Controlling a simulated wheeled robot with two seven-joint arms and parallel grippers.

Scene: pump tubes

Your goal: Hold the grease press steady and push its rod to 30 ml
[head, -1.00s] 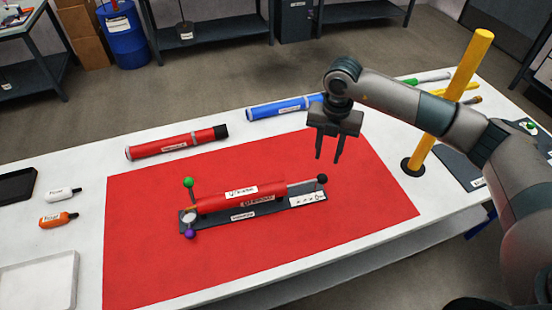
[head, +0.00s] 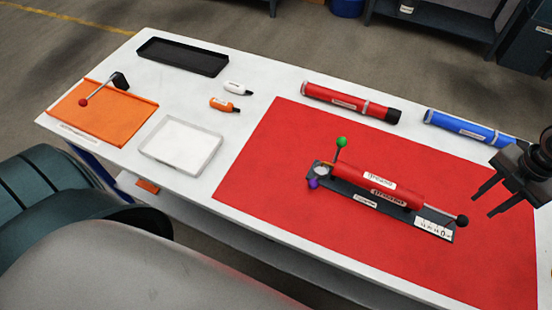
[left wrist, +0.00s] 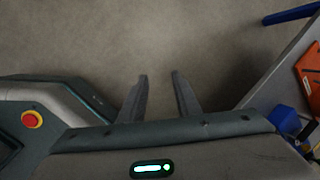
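The grease press (head: 385,187) is a red cylinder lying on a dark base (head: 340,187) on the red mat (head: 290,150). Its thin rod (head: 438,211) sticks out at the right end, with a black knob (head: 462,221). A white scale plate (head: 433,230) lies below the rod. Green (head: 341,142) and purple (head: 313,183) balls mark the left end. My right gripper (head: 483,206) is open and empty, just right of and apparently above the knob. My left gripper (left wrist: 159,75) is open and empty over bare floor in the left wrist view, beside the table; the head view does not show its fingers.
Red (head: 350,102) and blue (head: 468,129) tubes lie behind the mat. A white tray (head: 181,147), orange tray (head: 75,112), black tray (head: 183,57) and two small bottles (head: 224,104) occupy the left side of the table. My left arm fills the lower left.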

